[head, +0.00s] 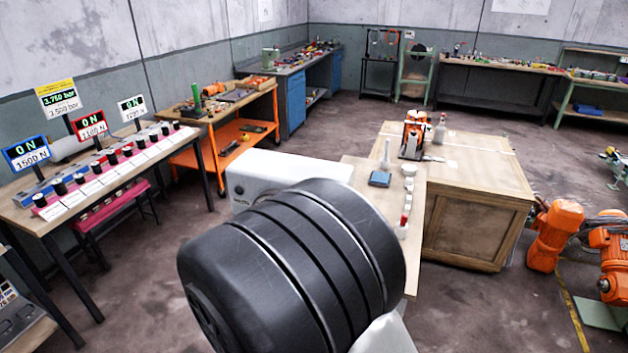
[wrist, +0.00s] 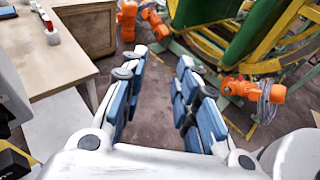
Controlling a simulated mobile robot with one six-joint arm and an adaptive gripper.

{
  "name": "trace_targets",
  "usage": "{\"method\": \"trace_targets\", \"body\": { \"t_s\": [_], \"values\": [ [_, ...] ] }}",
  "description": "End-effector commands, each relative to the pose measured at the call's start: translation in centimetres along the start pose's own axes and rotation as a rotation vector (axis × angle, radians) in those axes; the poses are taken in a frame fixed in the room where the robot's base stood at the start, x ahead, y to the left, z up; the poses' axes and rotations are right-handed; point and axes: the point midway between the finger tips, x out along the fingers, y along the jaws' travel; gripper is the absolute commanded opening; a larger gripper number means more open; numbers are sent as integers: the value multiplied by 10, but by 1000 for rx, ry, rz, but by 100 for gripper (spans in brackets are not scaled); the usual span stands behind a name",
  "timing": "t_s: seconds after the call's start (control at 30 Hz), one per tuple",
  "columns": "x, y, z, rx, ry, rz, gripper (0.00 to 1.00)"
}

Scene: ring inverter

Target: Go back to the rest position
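My gripper (wrist: 163,58) shows in the wrist view with its two blue-padded fingers spread apart. Nothing is between them; bare brown floor shows through the gap. It hangs to the right of the light wooden bench (wrist: 60,72). In the head view my own dark arm link fills the lower middle, and my gripper cannot be made out there.
A wooden crate (head: 470,222) stands beyond the narrow bench (head: 412,265) with small items. Orange robot arms (head: 553,236) stand at right. A table with pressure displays (head: 92,190) is at left. A green and yellow frame (wrist: 262,38) is ahead right. Floor is free at left centre.

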Motion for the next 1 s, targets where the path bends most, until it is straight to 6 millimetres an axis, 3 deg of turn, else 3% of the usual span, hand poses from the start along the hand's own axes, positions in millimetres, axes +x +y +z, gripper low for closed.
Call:
{"method": "trace_targets", "body": {
  "t_s": [0.17,0.3,0.4,0.53,0.73,1.0],
  "values": [
    [19,-62,24,377,229,-305,28],
    [14,-100,29,685,403,-514,28],
    [4,-118,30,918,525,-644,28],
    [-13,-128,34,1233,681,-783,28],
    [-39,-124,52,1680,897,-908,28],
    [-54,-116,72,1951,1035,-944,28]
  ]
}}
